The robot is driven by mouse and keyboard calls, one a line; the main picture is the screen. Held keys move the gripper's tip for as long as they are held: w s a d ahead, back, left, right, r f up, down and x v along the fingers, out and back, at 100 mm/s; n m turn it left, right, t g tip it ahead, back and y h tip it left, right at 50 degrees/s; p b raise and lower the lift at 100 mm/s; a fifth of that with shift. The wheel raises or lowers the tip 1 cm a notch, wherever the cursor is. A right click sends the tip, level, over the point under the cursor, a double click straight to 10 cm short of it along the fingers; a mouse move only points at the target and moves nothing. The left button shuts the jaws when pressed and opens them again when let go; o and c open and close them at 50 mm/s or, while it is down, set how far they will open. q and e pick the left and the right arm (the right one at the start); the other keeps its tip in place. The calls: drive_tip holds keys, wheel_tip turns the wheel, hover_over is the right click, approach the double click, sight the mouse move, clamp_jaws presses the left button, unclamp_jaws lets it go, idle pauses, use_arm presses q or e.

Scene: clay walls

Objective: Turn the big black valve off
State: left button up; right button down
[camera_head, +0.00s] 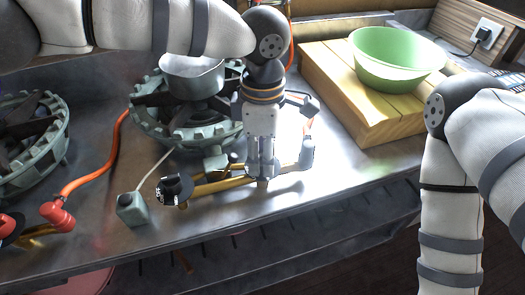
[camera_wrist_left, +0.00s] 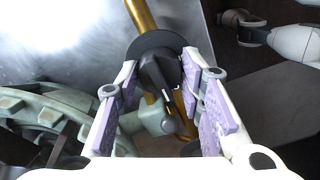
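A black valve knob (camera_wrist_left: 160,72) with a pale pointer mark and a round black disc sits on a brass pipe (camera_wrist_left: 141,14). In the left wrist view it lies between the spread purple-padded fingers of my left gripper (camera_wrist_left: 163,95). A gap shows on its right; contact on its left cannot be told. In the head view my left gripper (camera_head: 262,180) points down over the counter's front and hides this knob. Another black valve (camera_head: 175,189) on a brass pipe stands to its left. My right arm (camera_head: 450,200) shows at the right; its gripper is out of view.
A teal toothed burner (camera_head: 160,135) bearing a metal pot (camera_head: 192,76) stands behind and left of the gripper. A red valve (camera_head: 58,214) and teal box (camera_head: 132,208) are farther left. A green bowl (camera_head: 395,60) sits on a wooden stand (camera_head: 335,85). Bare counter (camera_head: 345,172) lies right.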

use_arm(q)
drive_tip(key=shift+o, duration=0.2)
wheel_tip(320, 180, up, 12)
idle(0.4)
